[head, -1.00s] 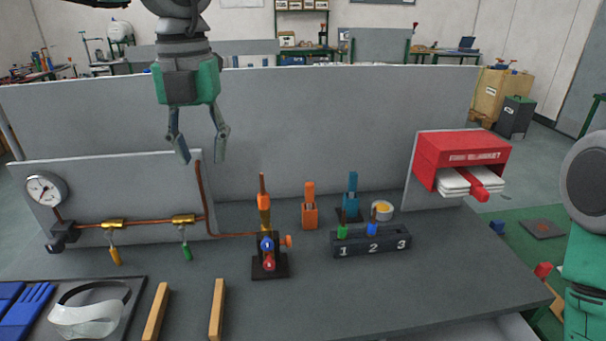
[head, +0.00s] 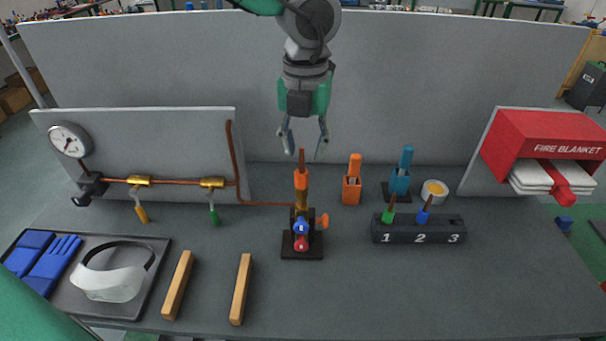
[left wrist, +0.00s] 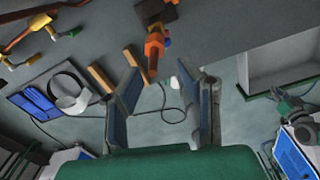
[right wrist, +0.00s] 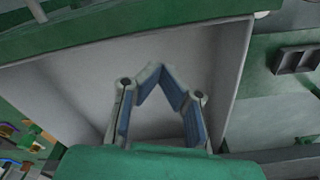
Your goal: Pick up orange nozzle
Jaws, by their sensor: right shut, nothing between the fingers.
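The orange nozzle (head: 301,179) with its copper-coloured tip stands upright on top of the torch (head: 301,222), which has a blue and a red knob and a black base. My left gripper (head: 304,152) is open and empty, pointing down, with its fingertips just around or behind the copper tip; the exact depth is hard to tell. In the left wrist view, the orange nozzle (left wrist: 153,49) appears between and beyond the open fingers (left wrist: 166,82). My right gripper (right wrist: 158,72) shows only in the right wrist view, with its fingertips together and empty.
A numbered black rack (head: 418,230) holds a green nozzle in 1 and a blue one in 2; 3 is empty. Orange (head: 352,188) and blue (head: 399,182) holders stand behind. A copper pipe (head: 233,160) runs left of the torch. The front right table is clear.

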